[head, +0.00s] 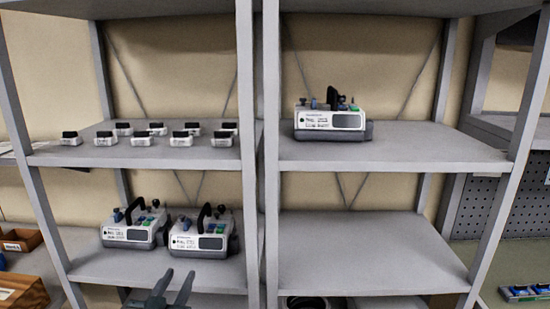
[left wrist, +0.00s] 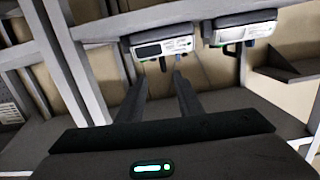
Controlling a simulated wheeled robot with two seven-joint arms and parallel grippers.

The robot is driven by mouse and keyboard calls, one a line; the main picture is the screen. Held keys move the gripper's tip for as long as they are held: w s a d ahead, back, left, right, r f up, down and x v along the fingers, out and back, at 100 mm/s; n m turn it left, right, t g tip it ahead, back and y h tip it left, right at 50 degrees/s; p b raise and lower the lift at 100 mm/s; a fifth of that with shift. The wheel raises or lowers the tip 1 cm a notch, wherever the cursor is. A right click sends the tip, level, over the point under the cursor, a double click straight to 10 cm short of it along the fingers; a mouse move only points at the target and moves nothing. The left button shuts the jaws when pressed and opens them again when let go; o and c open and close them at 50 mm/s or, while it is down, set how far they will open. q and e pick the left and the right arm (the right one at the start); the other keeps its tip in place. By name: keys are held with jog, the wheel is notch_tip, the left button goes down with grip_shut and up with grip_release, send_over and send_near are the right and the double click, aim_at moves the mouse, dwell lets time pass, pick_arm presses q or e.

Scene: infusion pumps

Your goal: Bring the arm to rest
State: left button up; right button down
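My left gripper (head: 174,283) is at the bottom of the head view, in front of the left rack's lower shelf. In the left wrist view its two dark fingers (left wrist: 166,72) stand apart with nothing between them. Two white-and-grey infusion pumps with black handles, the left pump (head: 134,228) and the right pump (head: 201,234), stand side by side on that shelf, beyond the fingertips. Two pumps also show at the top of the left wrist view, one (left wrist: 163,47) near the fingertips and another (left wrist: 243,33) to its right. My right gripper is not in view.
Another pump (head: 331,121) stands on the right rack's upper shelf (head: 420,145). Several small white, black-topped blocks (head: 145,140) sit on the left upper shelf. The right lower shelf (head: 360,250) is bare. Grey uprights (head: 258,200) divide the racks. A wooden box (head: 22,292) is at far left.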

pick_arm(q)
jog(key=s+f+g, duration=0.7)
jog(key=s+f, duration=0.9)
jog(key=f, duration=0.3)
jog(key=s+f+m+g, duration=0.1)
jog(key=s+f+g, duration=0.3)
jog(key=s, duration=0.7)
jog(key=s+f+g, duration=0.2)
jog(key=s+f, duration=0.3)
jog(key=s, duration=0.5)
notch_tip(320, 180, down, 30)
jog(key=s+g+b, duration=0.1)
jog(key=s+g, duration=0.1)
jog(key=s+a+f+g+b, duration=0.1)
jog(key=s+a+f, duration=0.1)
jog(key=s+f, duration=1.6)
jog(key=shift+a+f+y, duration=0.2)
jog(key=shift+a+y, duration=0.1)
jog(key=shift+a, duration=0.1)
